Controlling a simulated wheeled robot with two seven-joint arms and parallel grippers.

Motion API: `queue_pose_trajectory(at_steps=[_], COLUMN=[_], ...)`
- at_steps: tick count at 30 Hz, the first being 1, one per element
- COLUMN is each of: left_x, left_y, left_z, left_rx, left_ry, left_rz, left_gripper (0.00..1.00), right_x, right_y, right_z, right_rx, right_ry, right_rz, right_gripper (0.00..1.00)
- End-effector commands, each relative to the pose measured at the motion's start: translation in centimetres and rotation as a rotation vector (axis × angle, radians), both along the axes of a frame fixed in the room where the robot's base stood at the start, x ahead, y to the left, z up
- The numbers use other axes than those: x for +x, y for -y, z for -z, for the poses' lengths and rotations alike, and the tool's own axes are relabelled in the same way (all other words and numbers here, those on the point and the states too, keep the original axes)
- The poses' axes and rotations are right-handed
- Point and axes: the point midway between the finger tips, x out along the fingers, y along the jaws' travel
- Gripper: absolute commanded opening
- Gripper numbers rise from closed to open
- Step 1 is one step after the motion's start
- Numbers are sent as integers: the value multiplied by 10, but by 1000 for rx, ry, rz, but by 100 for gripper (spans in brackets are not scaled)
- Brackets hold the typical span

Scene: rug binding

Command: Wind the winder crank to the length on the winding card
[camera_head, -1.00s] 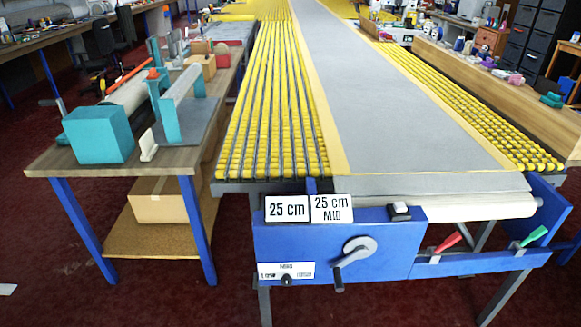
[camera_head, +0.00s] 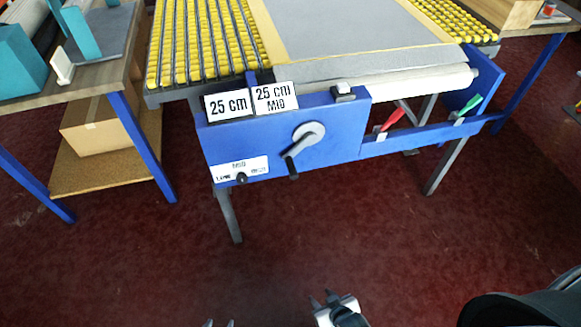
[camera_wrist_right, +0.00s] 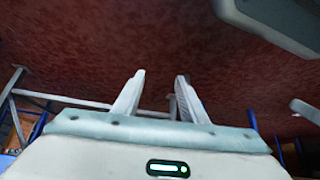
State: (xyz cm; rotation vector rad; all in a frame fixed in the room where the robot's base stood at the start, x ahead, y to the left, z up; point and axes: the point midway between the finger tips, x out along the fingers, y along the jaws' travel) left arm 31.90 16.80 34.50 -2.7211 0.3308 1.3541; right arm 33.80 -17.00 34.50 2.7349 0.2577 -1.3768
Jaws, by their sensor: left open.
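The winder crank (camera_head: 307,133) is a grey disc with an arm and a black handle on the front of the blue winder box (camera_head: 345,122). Two white winding cards (camera_head: 227,105) stand on top of the box; the left reads "25 cm", the right (camera_head: 275,97) "25 cm MID". My left gripper (camera_head: 218,323) shows only its fingertips at the bottom edge, apart and empty. My right gripper (camera_head: 325,298) is low in front of the winder, well away from the crank. In the right wrist view its fingers (camera_wrist_right: 158,95) are apart with nothing between them.
A label panel with a black knob (camera_head: 241,177) sits at the box's lower left. A red lever (camera_head: 392,118) and a green lever (camera_head: 470,106) are on the rail at right. A workbench (camera_head: 108,82) stands at left. The red floor in front is clear.

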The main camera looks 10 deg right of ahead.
Motion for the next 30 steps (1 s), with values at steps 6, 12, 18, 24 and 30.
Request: queue_pose_trajectory(at_steps=[6,12,18,24,30], left_x=[45,68,69,58,52], left_y=[36,66,84,87,87], left_z=[-43,-115,-196,-261,-288], left_rx=[-82,-175,-272,-344,-370], left_ry=[245,477,701,857,910], left_rz=[36,60,73,72,71], left_gripper=[46,46,46,46,46], right_x=[77,128,150,150,147], right_y=[-26,-37,-34,-25,-21], right_z=[-45,-117,-198,-260,-285], right_rx=[62,127,197,250,269], right_ry=[240,471,696,853,906], right_rz=[48,106,169,217,235], right_gripper=[39,39,39,39,39])
